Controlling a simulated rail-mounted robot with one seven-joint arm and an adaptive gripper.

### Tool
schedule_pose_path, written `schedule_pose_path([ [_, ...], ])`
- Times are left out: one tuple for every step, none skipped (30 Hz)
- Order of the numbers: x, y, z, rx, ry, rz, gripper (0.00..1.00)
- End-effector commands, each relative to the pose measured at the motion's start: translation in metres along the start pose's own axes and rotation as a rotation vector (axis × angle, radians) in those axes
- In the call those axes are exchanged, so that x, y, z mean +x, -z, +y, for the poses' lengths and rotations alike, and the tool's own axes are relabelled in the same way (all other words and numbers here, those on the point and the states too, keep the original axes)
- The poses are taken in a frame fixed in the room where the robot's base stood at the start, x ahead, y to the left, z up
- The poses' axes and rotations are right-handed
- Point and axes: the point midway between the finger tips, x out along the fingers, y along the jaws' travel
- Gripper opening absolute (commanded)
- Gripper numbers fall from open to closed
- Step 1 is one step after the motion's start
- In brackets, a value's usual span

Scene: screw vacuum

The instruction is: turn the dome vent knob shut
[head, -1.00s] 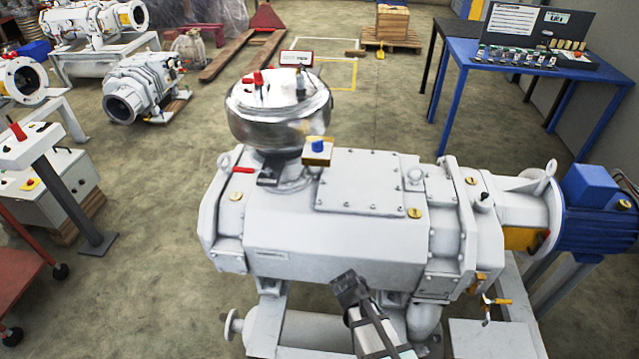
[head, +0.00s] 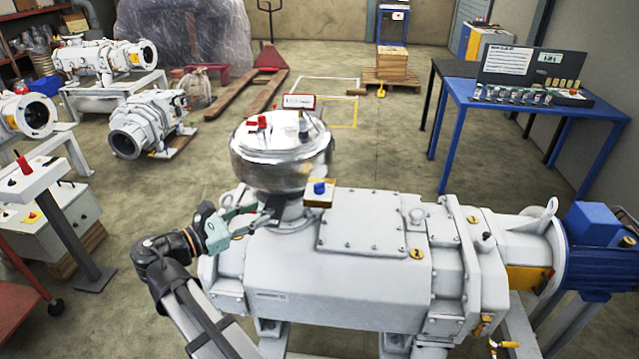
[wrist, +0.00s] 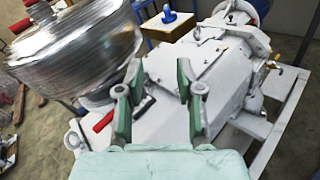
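The shiny metal dome (head: 280,155) stands on the left end of the grey pump (head: 330,250). Red knobs (head: 262,121) and a dark upright fitting (head: 303,125) are on its top; I cannot tell for sure which is the vent knob.
A red lever (wrist: 104,121) is close to my left finger in the wrist view. A blue knob on a small box (head: 319,188) stands right of the dome's neck. A red-framed sign (head: 298,101) is behind the dome. Space above the dome is clear.

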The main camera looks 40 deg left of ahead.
Motion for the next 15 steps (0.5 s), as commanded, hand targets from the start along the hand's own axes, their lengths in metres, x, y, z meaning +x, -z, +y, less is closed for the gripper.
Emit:
schedule_pose_path([
  [0.0,-0.007,-0.001,-0.058,0.01,-0.037,0.36],
  [0.0,-0.011,-0.002,-0.092,0.015,-0.055,0.36],
  [0.0,-0.015,-0.003,-0.134,0.024,-0.073,0.36],
  [-0.001,-0.017,-0.005,-0.162,0.03,-0.081,0.36],
  [-0.001,-0.018,-0.005,-0.188,0.035,-0.084,0.36],
  [0.0,-0.018,-0.006,-0.215,0.04,-0.083,0.36],
  [0.0,-0.018,-0.007,-0.23,0.042,-0.082,0.36],
  [0.001,-0.018,-0.007,-0.243,0.043,-0.082,0.36],
  [0.002,-0.018,-0.007,-0.253,0.044,-0.081,0.36],
  [0.003,-0.018,-0.007,-0.258,0.044,-0.081,0.36],
  [0.005,-0.018,-0.007,-0.261,0.045,-0.081,0.36],
  [0.008,-0.019,-0.007,-0.262,0.045,-0.08,0.36],
  [0.011,-0.019,-0.007,-0.262,0.045,-0.08,0.36],
  [0.014,-0.02,-0.007,-0.262,0.045,-0.08,0.36],
  [0.02,-0.02,-0.007,-0.261,0.045,-0.08,0.36],
])
